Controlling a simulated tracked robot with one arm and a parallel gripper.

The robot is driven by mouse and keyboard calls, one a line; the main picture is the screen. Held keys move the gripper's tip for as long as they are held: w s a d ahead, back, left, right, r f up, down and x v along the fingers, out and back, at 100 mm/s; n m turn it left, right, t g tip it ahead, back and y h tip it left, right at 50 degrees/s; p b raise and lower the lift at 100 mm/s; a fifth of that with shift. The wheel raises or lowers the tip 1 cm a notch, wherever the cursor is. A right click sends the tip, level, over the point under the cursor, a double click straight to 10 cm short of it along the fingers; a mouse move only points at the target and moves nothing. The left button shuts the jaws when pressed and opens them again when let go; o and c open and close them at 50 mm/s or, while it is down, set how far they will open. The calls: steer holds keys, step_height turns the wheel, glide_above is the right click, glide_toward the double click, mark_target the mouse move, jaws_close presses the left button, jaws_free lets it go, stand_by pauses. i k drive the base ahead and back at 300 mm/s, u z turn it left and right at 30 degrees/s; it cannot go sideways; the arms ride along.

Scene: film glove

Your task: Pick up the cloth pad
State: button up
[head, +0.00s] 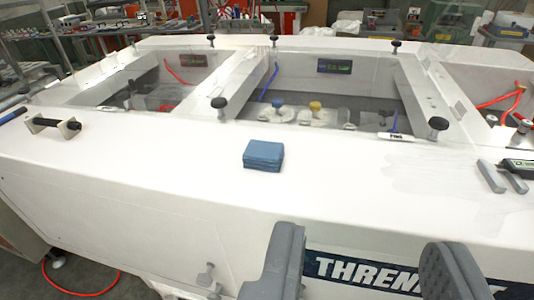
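The cloth pad (263,155) is a small blue folded block. It lies flat on the white top surface of the machine, near the middle of the head view. My gripper (365,268) shows at the bottom right as two grey fingers set wide apart. It is open, with nothing between the fingers. The gripper is in front of the machine's lettered front face, lower in the picture and to the right of the pad, and apart from it.
The white machine top (150,165) is clear around the pad. Black knobs (218,103) stand along the window frames behind it. A black-handled bracket (52,126) sits at left; grey bars (491,176) and a dark device (518,167) lie at right. A red hose (75,292) is on the floor.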

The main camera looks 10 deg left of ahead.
mark_target(259, 155)
steer(key=z, duration=0.1)
steer(key=i, duration=1)
steer(key=u, duration=0.1)
